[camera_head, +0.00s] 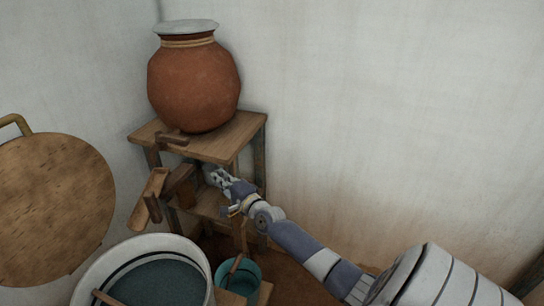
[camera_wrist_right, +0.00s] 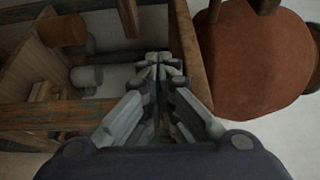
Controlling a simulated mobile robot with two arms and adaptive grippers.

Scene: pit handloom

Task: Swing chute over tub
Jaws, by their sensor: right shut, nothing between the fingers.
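The wooden chute (camera_head: 152,192) sticks out at the left of the stand, below the clay pot, and slopes down to the left. The white-rimmed tub (camera_head: 196,256) stands on the floor in front, with dark blue-green liquid in it. The chute's outer end is above and behind the tub's far rim in the picture. My right gripper (camera_head: 216,177) is at the stand, just right of the chute, and looks apart from it. In the right wrist view my right gripper (camera_wrist_right: 158,62) has its fingers together with nothing between them. My left gripper is not in view.
A clay pot (camera_head: 193,85) with a pale lid sits on the wooden stand (camera_head: 235,139); the pot is also at the right in the wrist view (camera_wrist_right: 252,65). A small teal bucket (camera_head: 250,272) stands beside the tub. A round wooden disc (camera_head: 55,205) is at the left.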

